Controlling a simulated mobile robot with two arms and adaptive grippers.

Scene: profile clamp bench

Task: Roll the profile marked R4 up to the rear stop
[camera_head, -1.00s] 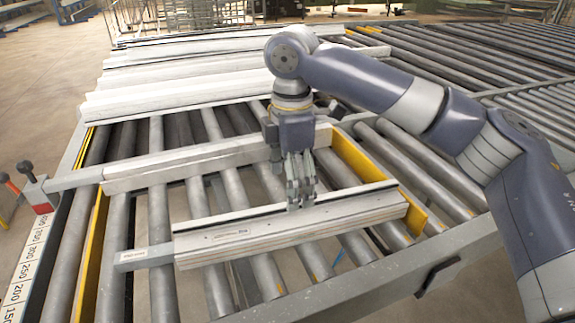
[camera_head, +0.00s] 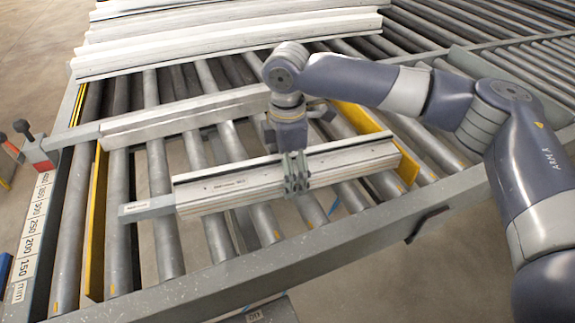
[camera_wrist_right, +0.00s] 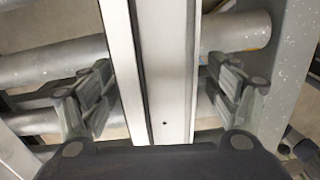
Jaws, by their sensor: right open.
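A long pale profile (camera_head: 235,188) with a dark groove and a small printed label lies across the rollers near the front. I cannot read R4 on it. My right gripper (camera_head: 297,183) is at the right half of this profile, pointing down. In the right wrist view its open fingers (camera_wrist_right: 165,95) stand on either side of the profile (camera_wrist_right: 168,70), with gaps on both sides. A pale bar (camera_head: 185,121), apparently the rear stop, lies across the rollers farther back, with bare rollers between it and the profile. My left gripper is out of view.
Yellow side guides stand at the left (camera_head: 97,225) and right (camera_head: 375,130). Several pale profiles (camera_head: 225,40) are stacked at the back. A grey frame rail (camera_head: 250,270) borders the front. A scale (camera_head: 30,240) and a red lever block (camera_head: 38,155) are at the left edge.

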